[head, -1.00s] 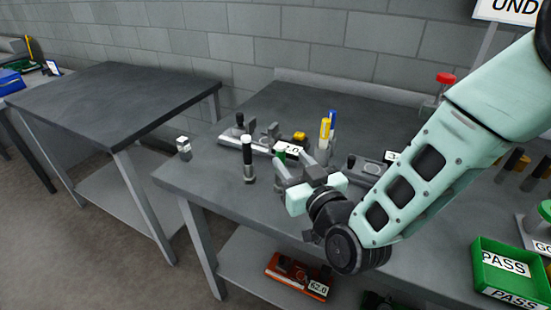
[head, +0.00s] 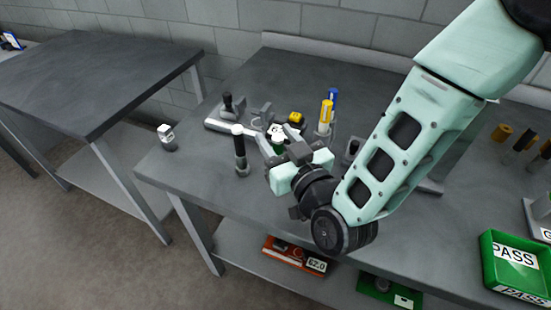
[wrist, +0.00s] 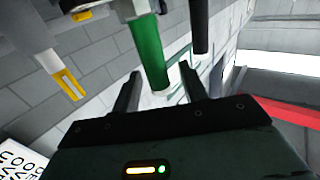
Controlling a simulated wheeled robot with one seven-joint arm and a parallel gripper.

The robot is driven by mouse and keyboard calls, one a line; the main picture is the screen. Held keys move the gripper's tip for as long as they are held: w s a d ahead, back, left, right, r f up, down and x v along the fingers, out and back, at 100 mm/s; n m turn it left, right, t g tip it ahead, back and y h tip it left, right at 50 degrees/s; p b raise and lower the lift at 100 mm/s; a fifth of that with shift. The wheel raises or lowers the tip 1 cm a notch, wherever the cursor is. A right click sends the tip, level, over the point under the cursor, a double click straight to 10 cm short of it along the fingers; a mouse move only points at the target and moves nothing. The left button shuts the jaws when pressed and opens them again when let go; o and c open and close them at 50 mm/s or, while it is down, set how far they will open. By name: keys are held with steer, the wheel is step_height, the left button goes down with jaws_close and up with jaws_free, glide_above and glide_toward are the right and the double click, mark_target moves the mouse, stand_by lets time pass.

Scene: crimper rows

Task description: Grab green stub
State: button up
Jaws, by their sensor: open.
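The green stub (wrist: 150,55) stands out clearly in the wrist view, between and just beyond the two fingertips. In the head view only a small green part of it (head: 278,148) shows between my fingers, and the rest is hidden by my gripper. My gripper (wrist: 160,72) is open, with one finger on each side of the stub's line. In the head view my gripper (head: 277,140) is low over the workbench at the stub. I cannot tell whether a finger touches it.
A black stub with a white top (head: 240,152) stands close left of my gripper. Yellow (head: 325,115) and blue (head: 333,98) stubs stand behind it. A grey tool (head: 226,104) lies behind left. A green PASS bin (head: 488,262) is at right. The bench's front left is clear.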

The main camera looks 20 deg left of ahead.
jaws_close()
